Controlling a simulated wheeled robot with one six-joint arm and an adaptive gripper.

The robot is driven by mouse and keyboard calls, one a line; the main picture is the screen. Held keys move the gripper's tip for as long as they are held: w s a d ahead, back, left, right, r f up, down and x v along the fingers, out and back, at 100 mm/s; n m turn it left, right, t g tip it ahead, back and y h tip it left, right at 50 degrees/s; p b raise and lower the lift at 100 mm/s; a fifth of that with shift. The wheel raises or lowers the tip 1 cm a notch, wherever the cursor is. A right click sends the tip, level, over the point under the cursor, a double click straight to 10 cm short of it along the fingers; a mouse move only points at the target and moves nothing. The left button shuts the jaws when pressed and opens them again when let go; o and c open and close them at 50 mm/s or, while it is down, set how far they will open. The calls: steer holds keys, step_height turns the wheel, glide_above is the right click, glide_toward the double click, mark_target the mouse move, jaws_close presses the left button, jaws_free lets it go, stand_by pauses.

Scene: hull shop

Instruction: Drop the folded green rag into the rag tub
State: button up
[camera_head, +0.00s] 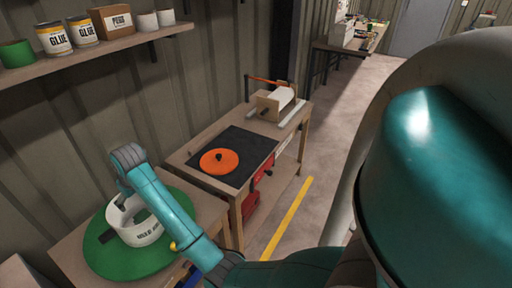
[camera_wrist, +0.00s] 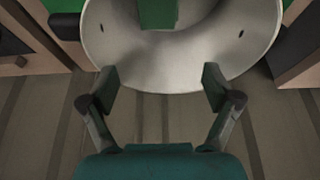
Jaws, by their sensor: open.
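The white rag tub (camera_head: 147,233), with dark lettering on its side, stands on a round green mat (camera_head: 109,262) at the lower left of the head view. My arm reaches over it and hides part of it. In the wrist view the tub's pale inside (camera_wrist: 115,45) fills the top. A folded green rag (camera_wrist: 158,13) shows within the tub's outline at the top edge, partly cut off. I cannot tell whether it touches the tub's floor. My gripper (camera_wrist: 160,77) is open, with nothing between its fingers, and the rag lies beyond the fingertips.
A bench beside the tub's table holds a black mat (camera_head: 259,147) with an orange disc (camera_head: 219,161) on it. A shelf (camera_head: 90,49) with glue cans and a cardboard box runs along the wall above. Open floor with a yellow line (camera_head: 287,218) lies to the right.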

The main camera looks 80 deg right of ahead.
steer(key=v, duration=0.7)
steer(key=shift+r, duration=0.2)
steer(key=shift+s, duration=0.15)
stand_by(0.4)
